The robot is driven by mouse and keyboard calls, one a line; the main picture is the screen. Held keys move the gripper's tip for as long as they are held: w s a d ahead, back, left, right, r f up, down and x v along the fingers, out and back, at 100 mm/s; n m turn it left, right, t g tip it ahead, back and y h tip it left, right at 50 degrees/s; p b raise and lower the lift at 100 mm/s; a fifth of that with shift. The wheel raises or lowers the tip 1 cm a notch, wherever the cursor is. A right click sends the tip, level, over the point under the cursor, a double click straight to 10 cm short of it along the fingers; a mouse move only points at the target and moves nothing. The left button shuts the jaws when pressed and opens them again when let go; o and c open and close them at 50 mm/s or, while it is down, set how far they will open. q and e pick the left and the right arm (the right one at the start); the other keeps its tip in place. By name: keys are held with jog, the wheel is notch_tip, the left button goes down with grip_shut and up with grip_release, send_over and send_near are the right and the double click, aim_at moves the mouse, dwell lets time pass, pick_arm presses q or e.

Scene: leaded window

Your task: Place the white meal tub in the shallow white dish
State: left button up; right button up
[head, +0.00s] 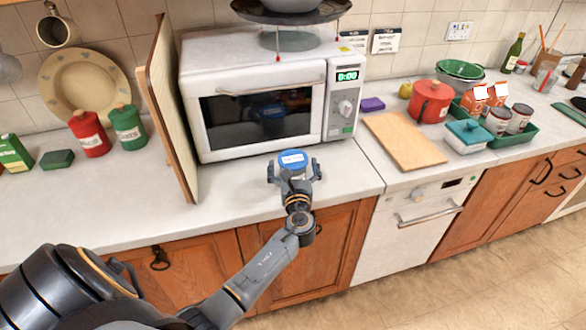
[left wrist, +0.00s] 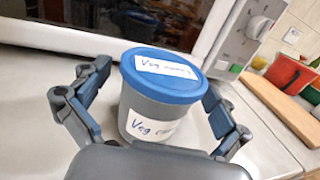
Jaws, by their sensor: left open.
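The meal tub (head: 293,160) stands upright on the counter in front of the microwave. It has a blue lid with a white label reading "Veg" and more. In the left wrist view the tub (left wrist: 150,100) has a grey-white body and a second label on its side. My left gripper (head: 294,170) is open, with one finger on each side of the tub; in the left wrist view (left wrist: 152,108) gaps show beside the tub. I cannot see a shallow white dish in either view. My right gripper is not in view.
A white microwave (head: 262,105) with a closed door stands just behind the tub. An upright board (head: 168,105) is at its left. A wooden cutting board (head: 405,140) lies to the right. A green tray (head: 512,138) with cans is further right. The counter left of the tub is clear.

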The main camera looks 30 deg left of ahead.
pick_arm(q)
jog(key=c, duration=1.7)
jog(key=shift+o, duration=0.2)
jog(key=shift+r, duration=0.1)
